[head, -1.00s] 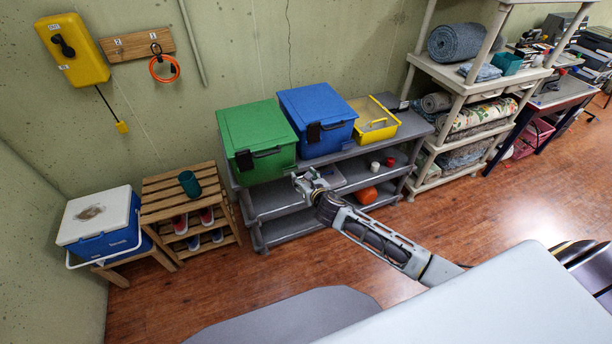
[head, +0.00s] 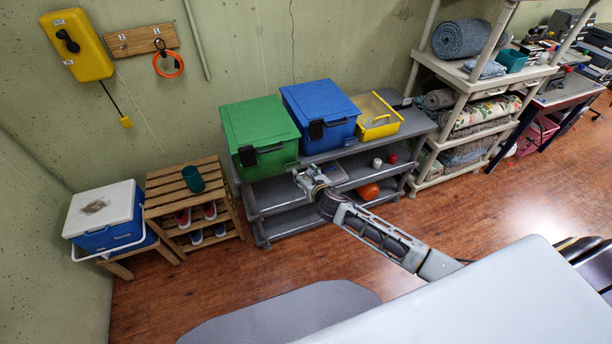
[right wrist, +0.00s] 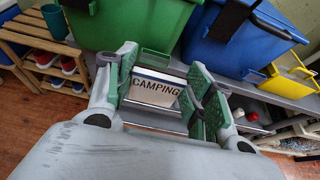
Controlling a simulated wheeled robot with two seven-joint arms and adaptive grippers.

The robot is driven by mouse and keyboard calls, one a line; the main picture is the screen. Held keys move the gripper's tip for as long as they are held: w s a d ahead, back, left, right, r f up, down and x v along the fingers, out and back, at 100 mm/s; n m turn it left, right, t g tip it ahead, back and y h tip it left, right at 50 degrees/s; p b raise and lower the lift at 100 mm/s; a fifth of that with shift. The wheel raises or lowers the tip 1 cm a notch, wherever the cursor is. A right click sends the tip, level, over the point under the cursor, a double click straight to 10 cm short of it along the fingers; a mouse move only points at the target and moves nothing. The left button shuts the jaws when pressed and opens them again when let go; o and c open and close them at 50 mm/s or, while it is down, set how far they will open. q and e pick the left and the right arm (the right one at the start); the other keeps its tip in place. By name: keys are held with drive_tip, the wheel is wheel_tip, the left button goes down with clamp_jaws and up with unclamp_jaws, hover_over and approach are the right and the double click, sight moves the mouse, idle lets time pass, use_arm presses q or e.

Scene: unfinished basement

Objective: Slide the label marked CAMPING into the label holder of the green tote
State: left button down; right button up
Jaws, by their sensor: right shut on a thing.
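The green tote (head: 262,133) stands lidded at the left end of the grey shelf's top. Its lower front also shows in the right wrist view (right wrist: 117,22). My right gripper (head: 302,178) is in front of the shelf, below and to the right of the green tote's front. It is shut on the white label marked CAMPING (right wrist: 155,90). The label's dark letters read upright between the fingers, and it is apart from the tote in the picture. My left gripper is not in view.
A blue tote (head: 319,112) and a yellow bin (head: 379,128) stand to the right on the grey shelf (head: 413,128). A slatted wooden stand (head: 168,185) and a blue cooler (head: 107,238) are to the left. The floor before the shelf is mostly clear.

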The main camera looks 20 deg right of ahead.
drive_tip(key=shift+w+a+f+b, duration=0.1)
drive_tip(key=shift+w+f+b, duration=0.3)
drive_tip(key=shift+w, duration=1.9)
drive_tip(key=shift+w+a+f+b, duration=0.1)
drive_tip(key=shift+w+f+b, duration=0.35)
drive_tip(key=shift+w, duration=1.8)
drive_tip(key=shift+w+a+f+b, duration=0.15)
drive_tip(key=shift+w+b, duration=0.4)
drive_tip(key=shift+w, duration=1.75)
drive_tip(key=shift+f+b, duration=0.9)
drive_tip(key=shift+f, duration=0.75)
drive_tip(key=o, duration=1)
drive_tip(key=shift+d, duration=0.1)
